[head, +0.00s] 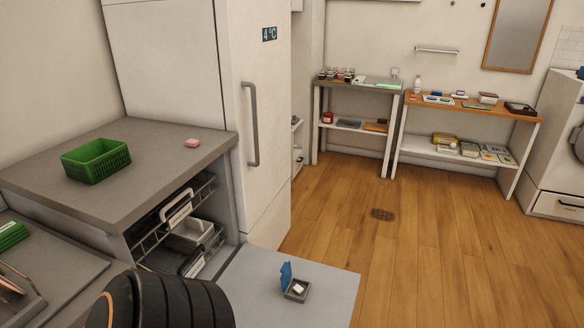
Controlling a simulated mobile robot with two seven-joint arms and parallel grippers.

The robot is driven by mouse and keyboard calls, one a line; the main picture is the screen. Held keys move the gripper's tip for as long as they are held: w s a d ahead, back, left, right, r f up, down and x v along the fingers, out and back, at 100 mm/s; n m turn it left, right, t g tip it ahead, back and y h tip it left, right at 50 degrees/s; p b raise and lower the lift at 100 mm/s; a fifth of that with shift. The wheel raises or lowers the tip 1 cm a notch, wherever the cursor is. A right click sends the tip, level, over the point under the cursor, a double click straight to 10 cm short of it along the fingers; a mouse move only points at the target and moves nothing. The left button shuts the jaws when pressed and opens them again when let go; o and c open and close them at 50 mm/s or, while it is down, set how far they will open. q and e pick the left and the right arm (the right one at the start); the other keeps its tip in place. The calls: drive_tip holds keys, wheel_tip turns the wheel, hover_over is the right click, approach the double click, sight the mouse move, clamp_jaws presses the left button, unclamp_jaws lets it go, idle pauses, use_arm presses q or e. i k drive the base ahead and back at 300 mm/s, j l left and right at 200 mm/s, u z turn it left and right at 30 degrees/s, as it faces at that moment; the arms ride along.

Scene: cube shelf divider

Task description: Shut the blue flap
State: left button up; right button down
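The blue flap (286,274) stands raised on the left side of a small dark grey box (304,289). The box is open and a small white piece (297,289) shows inside it. It sits on a flat light grey panel (333,296) at the bottom middle of the head view. A black ribbed part of my arm (178,303) fills the bottom left, to the left of the box. Neither gripper's fingers are in view.
A tall white fridge (215,90) stands behind.

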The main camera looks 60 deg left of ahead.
sight(286, 270)
drive_tip(key=i+l, duration=0.15)
drive_tip(key=l, duration=0.15)
drive_tip(key=i+l, duration=0.15)
drive_tip(key=l, duration=0.15)
drive_tip(key=i+l, duration=0.1)
drive_tip(key=l, duration=0.2)
drive_tip(key=i+l+u, duration=0.3)
drive_tip(key=i, duration=0.2)
drive_tip(key=i+l+u, duration=0.25)
drive_tip(key=i, duration=0.25)
drive_tip(key=i+j+u, duration=0.1)
drive_tip(key=i+u, duration=0.5)
drive_tip(key=u, duration=0.15)
drive_tip(key=i+l+u, duration=0.1)
drive_tip(key=i+u, duration=0.4)
drive_tip(key=u, duration=0.3)
drive_tip(key=i+u, duration=0.15)
drive_tip(key=u, duration=0.35)
drive_tip(key=i+l+u, duration=0.1)
drive_tip(key=u, duration=0.35)
drive_tip(key=i+u, duration=0.15)
drive_tip(key=u, duration=0.3)
drive_tip(key=i+u, duration=0.15)
drive_tip(key=u, duration=0.3)
drive_tip(key=i+l+u, duration=0.15)
drive_tip(key=u, duration=0.3)
drive_tip(key=i+l+u, duration=0.2)
drive_tip(key=u, duration=0.25)
